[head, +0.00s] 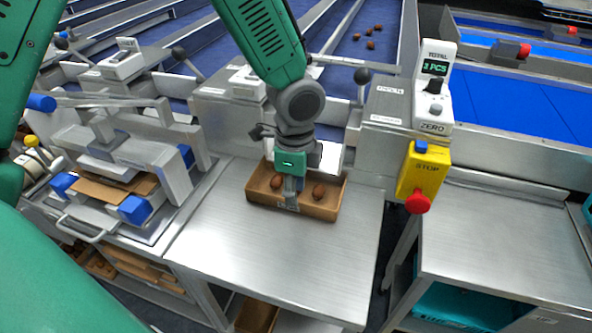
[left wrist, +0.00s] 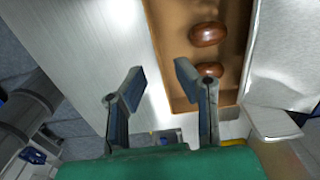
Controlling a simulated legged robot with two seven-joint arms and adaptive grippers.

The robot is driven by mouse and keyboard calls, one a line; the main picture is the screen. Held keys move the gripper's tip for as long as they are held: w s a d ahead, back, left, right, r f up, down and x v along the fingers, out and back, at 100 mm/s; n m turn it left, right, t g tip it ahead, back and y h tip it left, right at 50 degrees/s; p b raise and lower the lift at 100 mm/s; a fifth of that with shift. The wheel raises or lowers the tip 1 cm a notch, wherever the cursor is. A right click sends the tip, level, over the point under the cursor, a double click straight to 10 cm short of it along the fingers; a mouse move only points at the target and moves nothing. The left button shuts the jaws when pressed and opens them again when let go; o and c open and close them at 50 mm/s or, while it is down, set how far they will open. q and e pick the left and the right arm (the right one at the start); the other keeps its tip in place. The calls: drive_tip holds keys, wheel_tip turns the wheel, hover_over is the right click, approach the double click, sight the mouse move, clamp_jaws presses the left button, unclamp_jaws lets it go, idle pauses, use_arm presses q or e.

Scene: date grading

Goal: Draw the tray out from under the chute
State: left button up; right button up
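The brown tray (head: 324,214) sits on the steel table under the white chute (head: 331,154), its near part sticking out. Dates (head: 319,191) lie in it; two show in the left wrist view (left wrist: 208,34). The tray wall also shows in the left wrist view (left wrist: 158,35). My left gripper (head: 291,204) points down at the tray's near wall. In the left wrist view its fingers (left wrist: 160,82) are apart with nothing gripped, one over the tray's edge and one outside it. I cannot tell whether either touches the wall. My right gripper is not in view.
The steel table (head: 270,265) is clear in front of the tray. A yellow stop box with a red button (head: 418,203) hangs at the right, below a counter display (head: 437,68). A press-like station (head: 125,165) stands at the left. A gap separates the right-hand table (head: 500,240).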

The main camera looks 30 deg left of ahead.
use_arm(q)
drive_tip(key=shift+f, duration=1.9)
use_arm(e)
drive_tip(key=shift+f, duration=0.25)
use_arm(q)
clamp_jaws()
drive_tip(key=shift+s, duration=0.1)
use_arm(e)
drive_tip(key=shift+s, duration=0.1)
